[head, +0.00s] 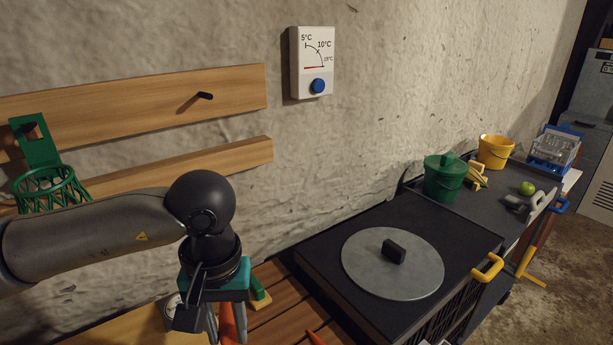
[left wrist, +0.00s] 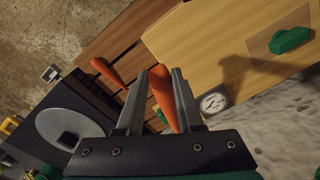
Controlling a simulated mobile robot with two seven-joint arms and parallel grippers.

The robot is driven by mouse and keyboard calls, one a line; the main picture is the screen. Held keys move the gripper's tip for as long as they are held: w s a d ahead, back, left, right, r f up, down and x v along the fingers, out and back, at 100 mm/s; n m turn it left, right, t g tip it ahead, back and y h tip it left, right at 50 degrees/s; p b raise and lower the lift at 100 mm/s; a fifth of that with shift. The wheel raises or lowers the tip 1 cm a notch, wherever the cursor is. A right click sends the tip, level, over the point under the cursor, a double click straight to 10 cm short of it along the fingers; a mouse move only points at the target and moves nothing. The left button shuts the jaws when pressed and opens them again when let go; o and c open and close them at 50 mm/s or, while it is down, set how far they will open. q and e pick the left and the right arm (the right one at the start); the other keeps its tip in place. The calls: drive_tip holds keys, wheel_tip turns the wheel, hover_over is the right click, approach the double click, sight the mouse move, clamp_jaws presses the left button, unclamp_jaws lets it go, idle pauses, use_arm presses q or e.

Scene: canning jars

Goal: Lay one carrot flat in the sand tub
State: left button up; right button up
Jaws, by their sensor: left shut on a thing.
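My left gripper (head: 226,334) points down at the bottom of the head view, above brown wooden slats. It is shut on an orange carrot (head: 228,318). In the left wrist view the carrot (left wrist: 162,92) lies lengthwise between the two fingers of the left gripper (left wrist: 158,75). A second carrot (left wrist: 106,72) lies on the slats, apart from the gripper; its tip also shows at the bottom edge of the head view (head: 315,338). I see no sand in either view and cannot tell which container is the sand tub. My right gripper is not in view.
A black cabinet (head: 325,256) with a round grey lid (head: 370,278) stands right of the slats. A green bucket (head: 442,184) and yellow bucket (head: 494,153) stand farther right. A green-handled block (head: 259,291) and round dial (left wrist: 213,103) are near the gripper.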

use_arm(q)
drive_tip(key=shift+m, duration=0.5)
drive_tip(key=a, duration=0.1)
drive_tip(key=s+a+r, duration=0.1)
drive_tip(key=a, duration=0.2)
drive_tip(key=shift+s+r, duration=0.2)
drive_tip(key=shift+a+f, duration=0.1)
